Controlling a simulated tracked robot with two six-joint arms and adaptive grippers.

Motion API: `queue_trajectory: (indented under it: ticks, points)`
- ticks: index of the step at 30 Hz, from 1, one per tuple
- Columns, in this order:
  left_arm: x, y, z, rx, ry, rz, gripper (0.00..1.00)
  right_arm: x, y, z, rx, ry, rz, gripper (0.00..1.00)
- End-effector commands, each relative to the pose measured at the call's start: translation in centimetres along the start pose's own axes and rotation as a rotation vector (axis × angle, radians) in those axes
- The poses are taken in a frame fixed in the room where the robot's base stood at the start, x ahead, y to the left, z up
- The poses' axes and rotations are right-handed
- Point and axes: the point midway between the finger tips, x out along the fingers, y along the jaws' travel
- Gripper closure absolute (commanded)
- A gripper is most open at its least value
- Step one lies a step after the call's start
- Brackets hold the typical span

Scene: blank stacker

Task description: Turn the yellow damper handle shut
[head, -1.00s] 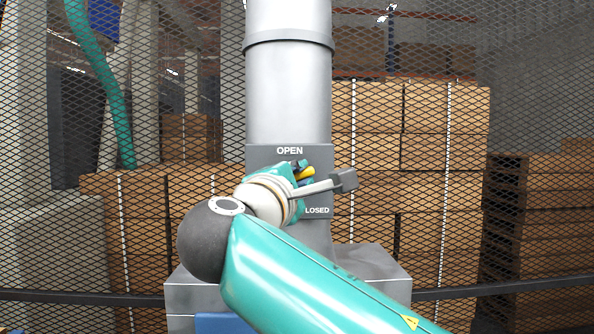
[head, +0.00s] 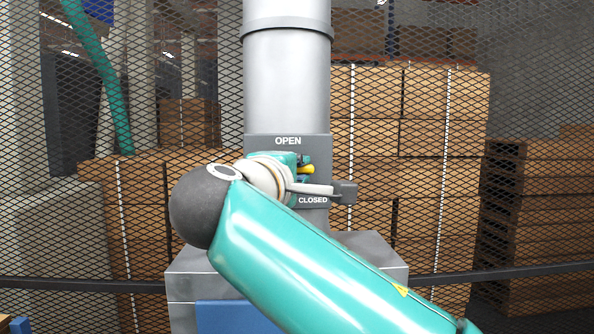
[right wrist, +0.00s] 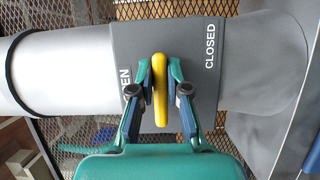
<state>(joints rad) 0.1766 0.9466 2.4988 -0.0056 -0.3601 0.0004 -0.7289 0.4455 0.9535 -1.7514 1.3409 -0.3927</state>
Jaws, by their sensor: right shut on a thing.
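The yellow damper handle (head: 307,169) shows as a small piece beyond my right gripper in the head view, in front of a grey plate (head: 258,147) on the duct. In the right wrist view the handle (right wrist: 160,92) stands upright in the picture, between the OPEN and CLOSED labels. My right gripper (right wrist: 159,76) is shut on it, one finger on each side. In the head view my right gripper (head: 304,167) is mostly hidden by its own wrist. OPEN is at the plate's top, CLOSED lower down. My left gripper is not in view.
A round grey duct (head: 288,90) rises above the plate from a grey housing (head: 190,285). Wire mesh stands behind, with stacked cardboard boxes (head: 440,140) beyond it. A dark rail (head: 500,283) crosses low. My right arm covers the lower middle of the head view.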

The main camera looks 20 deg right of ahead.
Motion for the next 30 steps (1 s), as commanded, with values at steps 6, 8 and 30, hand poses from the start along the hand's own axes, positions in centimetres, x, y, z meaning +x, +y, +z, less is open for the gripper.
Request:
queue_trajectory:
  ticks: [6, 8, 30]
  points:
    - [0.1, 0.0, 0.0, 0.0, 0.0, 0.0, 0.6, 0.1, -0.5, 0.0, -0.003, -0.005, -0.012, 0.7]
    - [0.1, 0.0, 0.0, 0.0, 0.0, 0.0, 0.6, 0.1, -0.5, 0.0, -0.003, -0.004, -0.011, 0.6]
    - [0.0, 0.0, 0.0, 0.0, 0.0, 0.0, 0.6, -6.0, -0.2, -0.1, -0.002, 0.003, -0.005, 0.6]
